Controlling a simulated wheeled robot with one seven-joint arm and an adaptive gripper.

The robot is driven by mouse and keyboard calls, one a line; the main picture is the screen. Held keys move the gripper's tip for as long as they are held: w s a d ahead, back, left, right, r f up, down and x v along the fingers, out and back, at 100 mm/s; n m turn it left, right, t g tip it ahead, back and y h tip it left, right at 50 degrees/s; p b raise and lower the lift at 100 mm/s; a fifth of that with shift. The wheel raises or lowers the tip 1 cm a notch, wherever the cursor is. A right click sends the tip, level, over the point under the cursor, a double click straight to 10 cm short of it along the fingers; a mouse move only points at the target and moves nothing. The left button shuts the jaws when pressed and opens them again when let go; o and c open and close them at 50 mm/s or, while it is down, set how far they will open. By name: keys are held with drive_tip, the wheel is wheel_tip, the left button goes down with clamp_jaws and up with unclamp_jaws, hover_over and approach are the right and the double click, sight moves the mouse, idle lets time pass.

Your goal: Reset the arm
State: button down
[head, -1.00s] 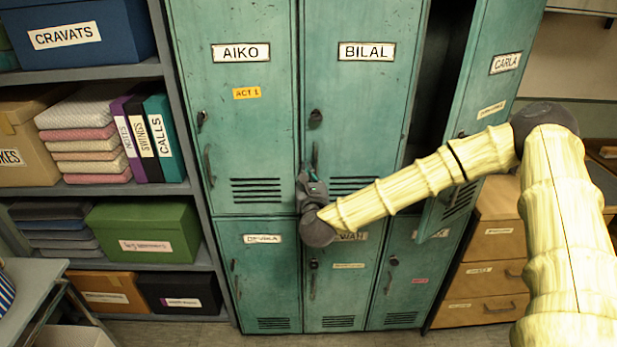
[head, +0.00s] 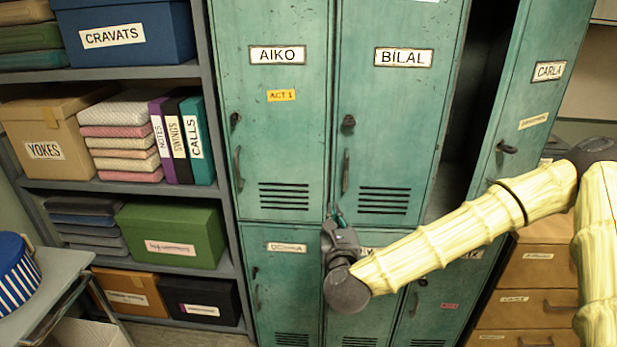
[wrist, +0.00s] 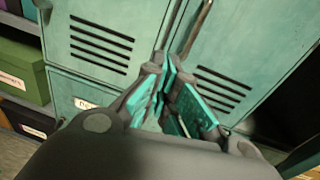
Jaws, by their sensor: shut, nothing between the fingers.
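My gripper (head: 337,217) is in front of the green lockers, at the seam between the upper and lower rows, below the BILAL door's handle (head: 346,172). In the wrist view my gripper (wrist: 172,70) has its teal-padded fingers pointing up toward that handle (wrist: 198,25). The fingers are shut and hold nothing. My jointed yellow arm reaches in from the right. The AIKO door (head: 270,130) and the BILAL door (head: 390,120) are closed. The CARLA door (head: 530,105) stands open, with a dark inside beside it. My forearm hides parts of the lower lockers.
At left a grey shelf holds a blue CRAVATS box (head: 125,35), a YOKES box (head: 55,135), binders (head: 182,140) and a green box (head: 172,233). A small table (head: 50,285) with a striped round box (head: 15,275) stands front left. Wooden drawers (head: 530,290) are at right.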

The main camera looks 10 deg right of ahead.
drive_tip(key=s+a+f+n+g+y, duration=0.25)
drive_tip(key=a+f+n, duration=0.2)
drive_tip(key=f, duration=0.25)
drive_tip(key=s+a+f+n+g+y, duration=0.1)
drive_tip(key=s+a+f+n+y, duration=0.15)
drive_tip(key=f+n, duration=0.45)
drive_tip(key=s+a+f+n+g+y, duration=0.1)
drive_tip(key=s+f+n+g, duration=0.25)
drive_tip(key=s+f, duration=0.35)
drive_tip(key=s+a+f+n+g, duration=0.2)
drive_tip(key=s+f+n, duration=0.3)
drive_tip(key=f, duration=0.4)
drive_tip(key=s+d+f+n+g+h, duration=0.1)
drive_tip(key=s+d+f+n+g, duration=0.2)
drive_tip(key=s, duration=0.4)
drive_tip(key=s+d+f+n+g+h, duration=0.1)
drive_tip(key=s+d+f+n+g, duration=0.1)
drive_tip(key=s+d+f+n, duration=0.3)
drive_tip(key=s+d+f+n+g+h, duration=0.1)
drive_tip(key=s+d+f+n+g, duration=0.2)
drive_tip(key=s+n, duration=0.5)
drive_tip(key=s+d+f, duration=0.1)
drive_tip(key=s+d, duration=0.1)
drive_tip(key=shift+s+d+n+g, duration=0.3)
drive_tip(key=shift+d, duration=0.05)
